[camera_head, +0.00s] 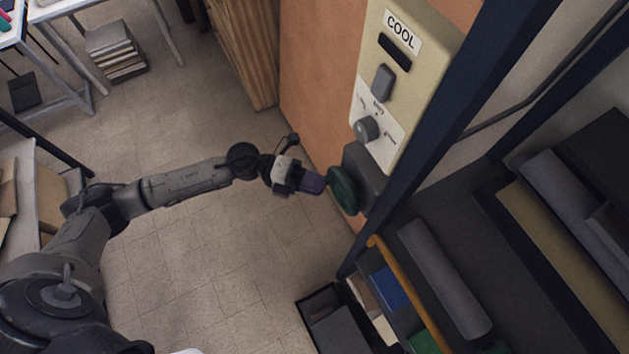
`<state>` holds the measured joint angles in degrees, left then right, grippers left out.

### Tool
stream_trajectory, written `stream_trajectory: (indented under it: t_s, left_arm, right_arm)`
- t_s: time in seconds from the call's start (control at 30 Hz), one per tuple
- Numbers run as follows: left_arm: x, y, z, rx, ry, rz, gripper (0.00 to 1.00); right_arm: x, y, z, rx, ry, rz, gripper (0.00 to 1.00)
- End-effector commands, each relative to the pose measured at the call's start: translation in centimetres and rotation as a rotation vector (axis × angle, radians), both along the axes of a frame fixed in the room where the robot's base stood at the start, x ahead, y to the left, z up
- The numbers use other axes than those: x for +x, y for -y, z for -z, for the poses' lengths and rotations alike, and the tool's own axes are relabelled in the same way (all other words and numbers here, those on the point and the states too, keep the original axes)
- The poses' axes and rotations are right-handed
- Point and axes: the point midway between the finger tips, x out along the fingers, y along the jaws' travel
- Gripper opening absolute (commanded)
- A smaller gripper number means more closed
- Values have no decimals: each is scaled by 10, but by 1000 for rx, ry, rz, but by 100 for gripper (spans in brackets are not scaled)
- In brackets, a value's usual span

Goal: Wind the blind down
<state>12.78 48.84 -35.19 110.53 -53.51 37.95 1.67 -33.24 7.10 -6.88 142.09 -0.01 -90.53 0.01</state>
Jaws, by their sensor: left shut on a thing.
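A round dark green wheel (342,190) sits on the side of a dark grey box (366,176), below the cream control panel. My left gripper (318,182) reaches in from the left and is shut at the near side of the wheel. Its dark purplish front end meets the wheel's edge, and the exact grip point is too small to make out. I cannot make out the blind in this view. My right gripper is not in view.
A cream panel (408,78) labelled COOL, with a switch and a round knob (367,129), is fixed above the wheel. A dark blue post (440,110) and shelving with rolls (445,278) stand at right. The tiled floor (205,275) around my left arm is clear.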

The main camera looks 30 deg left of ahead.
Motion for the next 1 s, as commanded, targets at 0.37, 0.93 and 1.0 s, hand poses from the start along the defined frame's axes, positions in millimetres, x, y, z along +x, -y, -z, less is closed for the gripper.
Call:
stream_trajectory:
  t_s: [0.37,0.93,1.0]
  left_arm:
    - [0,0,-1,-3,1,1,48]
    - [-5,-17,0,0,-2,0,48]
    - [-8,-29,0,3,-2,0,48]
  right_arm:
    - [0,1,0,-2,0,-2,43]
    - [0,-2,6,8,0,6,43]
    - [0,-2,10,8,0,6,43]
